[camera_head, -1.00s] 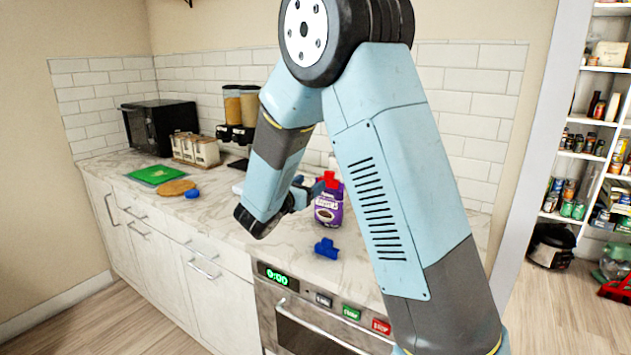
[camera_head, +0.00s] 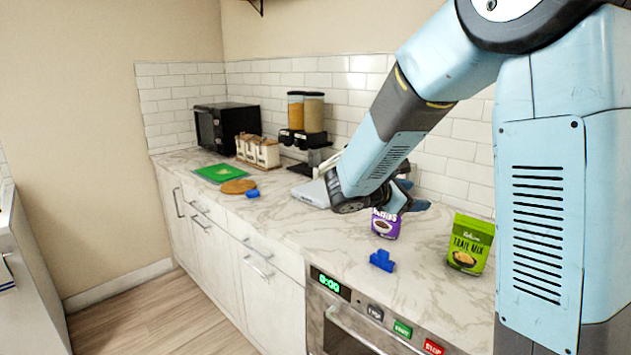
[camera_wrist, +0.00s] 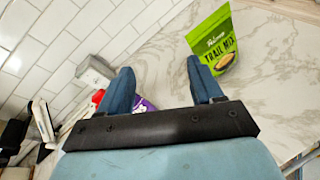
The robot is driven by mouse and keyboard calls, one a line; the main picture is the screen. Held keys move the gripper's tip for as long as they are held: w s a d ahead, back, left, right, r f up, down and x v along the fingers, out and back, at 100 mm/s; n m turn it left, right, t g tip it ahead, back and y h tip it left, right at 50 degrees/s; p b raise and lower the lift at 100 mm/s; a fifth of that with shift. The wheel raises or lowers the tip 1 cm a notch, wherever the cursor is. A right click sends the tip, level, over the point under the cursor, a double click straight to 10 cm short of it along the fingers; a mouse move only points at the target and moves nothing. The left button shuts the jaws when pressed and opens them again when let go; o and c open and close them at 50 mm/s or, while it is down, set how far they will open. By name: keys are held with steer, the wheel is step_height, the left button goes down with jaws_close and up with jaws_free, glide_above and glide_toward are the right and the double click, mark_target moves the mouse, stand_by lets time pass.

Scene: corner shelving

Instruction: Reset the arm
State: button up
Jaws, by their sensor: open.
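My gripper (camera_head: 408,193) extends past my forearm over the counter, close above the purple bag. In the wrist view its two blue fingers stand wide apart with nothing between them, so my gripper (camera_wrist: 160,74) is open and empty. The purple bag (camera_head: 386,225) stands on the counter, its upper part hidden by my arm. In the wrist view it shows only partly behind the left finger, with something red beside it. A green trail mix bag (camera_head: 469,243) stands upright to the right, apart from my gripper; in the wrist view the trail mix bag (camera_wrist: 213,42) is beyond the right finger.
A blue clip (camera_head: 382,260) lies near the counter's front edge, above the oven (camera_head: 350,325). Another blue clip (camera_head: 252,193) lies near a round wooden board (camera_head: 238,186) and green mat (camera_head: 218,173). A microwave (camera_head: 226,127), jar rack (camera_head: 258,151) and dispensers (camera_head: 305,112) line the wall.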

steer(key=s+d+r+m+g+y, duration=0.1)
steer(key=s+d+m+g+y, duration=0.15)
steer(key=s+m, duration=0.4)
steer(key=s+d+r+m+g+y, duration=0.1)
steer(key=s+d+m+g+y, duration=0.15)
steer(key=s, duration=0.65)
steer(key=s+a+r+m+t+y, duration=0.1)
steer(key=s+a+m+y, duration=0.2)
steer(key=s+m+y, duration=0.1)
steer(key=s+a+r+m+t+y, duration=0.1)
steer(key=s+a+m+t+y, duration=0.1)
steer(key=s+m, duration=0.4)
steer(key=shift+s+a+r+y, duration=0.25)
steer(key=shift+s+a+y, duration=0.25)
steer(key=shift+s+y, duration=0.6)
